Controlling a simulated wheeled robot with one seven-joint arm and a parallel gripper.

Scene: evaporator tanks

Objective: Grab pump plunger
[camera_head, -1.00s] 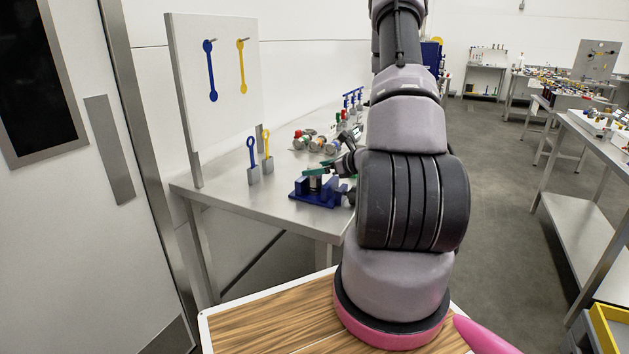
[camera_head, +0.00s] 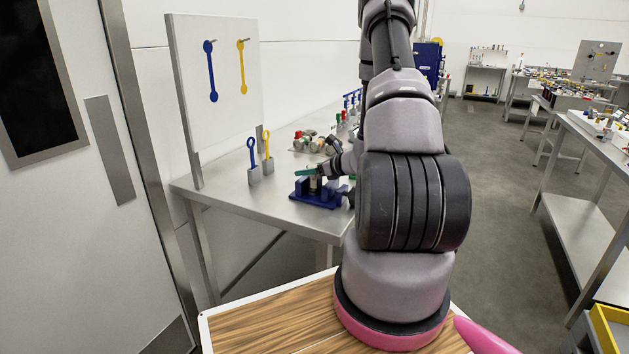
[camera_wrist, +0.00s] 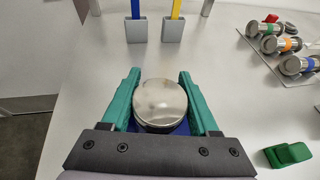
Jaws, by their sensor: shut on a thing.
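The pump plunger (camera_wrist: 160,103) shows in the wrist view as a round silver metal cap between the green fingers of my gripper (camera_wrist: 160,98). The fingers lie along its left and right sides and are shut on it. In the head view my gripper (camera_head: 313,171) is over the blue pump base (camera_head: 318,195) near the front edge of the metal table. The plunger's lower part is hidden under the cap. Only a little blue of the base shows below the cap in the wrist view.
A blue tool (camera_head: 252,155) and a yellow tool (camera_head: 267,147) stand in grey holders behind the base. Several silver cylinders with coloured bands (camera_wrist: 280,45) lie to the right. A green block (camera_wrist: 288,154) lies at right. A white board (camera_head: 222,85) stands at the table's left.

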